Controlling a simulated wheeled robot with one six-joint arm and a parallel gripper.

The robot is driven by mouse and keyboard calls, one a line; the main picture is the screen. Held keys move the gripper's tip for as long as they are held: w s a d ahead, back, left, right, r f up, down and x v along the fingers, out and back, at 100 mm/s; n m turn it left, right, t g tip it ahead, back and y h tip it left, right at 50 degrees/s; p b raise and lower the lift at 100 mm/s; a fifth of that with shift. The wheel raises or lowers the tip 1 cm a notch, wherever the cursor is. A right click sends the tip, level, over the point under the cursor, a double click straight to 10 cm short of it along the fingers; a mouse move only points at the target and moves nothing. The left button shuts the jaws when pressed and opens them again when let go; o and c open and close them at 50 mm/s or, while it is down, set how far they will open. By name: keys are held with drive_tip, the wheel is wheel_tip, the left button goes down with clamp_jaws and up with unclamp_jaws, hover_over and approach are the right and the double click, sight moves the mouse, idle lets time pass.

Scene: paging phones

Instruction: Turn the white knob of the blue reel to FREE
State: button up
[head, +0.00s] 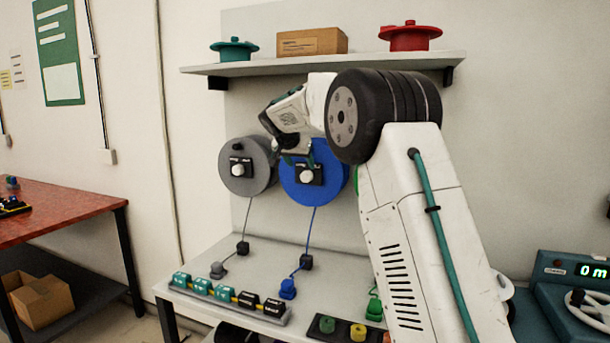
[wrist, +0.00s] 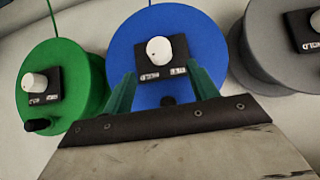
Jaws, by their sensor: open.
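The blue reel (head: 325,196) hangs on the wall panel between a grey reel and a mostly hidden green one. Its white knob (head: 306,176) sits on a black label plate at the reel's front. In the wrist view the blue reel (wrist: 180,30) is at the centre, and its white knob (wrist: 158,50) is above and between my fingertips. The plate's lettering is too small to read surely. My gripper (wrist: 165,82) is open, with green fingers spread in front of the blue reel. In the head view my gripper (head: 290,158) is just at the reel's upper left, apparently not around the knob.
The grey reel (head: 262,183) stands close on the left; the green reel (wrist: 75,75) also shows in the wrist view. A shelf (head: 340,64) with red and teal spools and a box is above. Below, a bench (head: 255,265) carries several plugs and blocks.

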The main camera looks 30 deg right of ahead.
sight(305, 173)
drive_tip(key=x, duration=0.7)
drive_tip(key=shift+f, duration=0.1)
drive_tip(key=shift+c, duration=0.3)
drive_tip(key=c, duration=0.9)
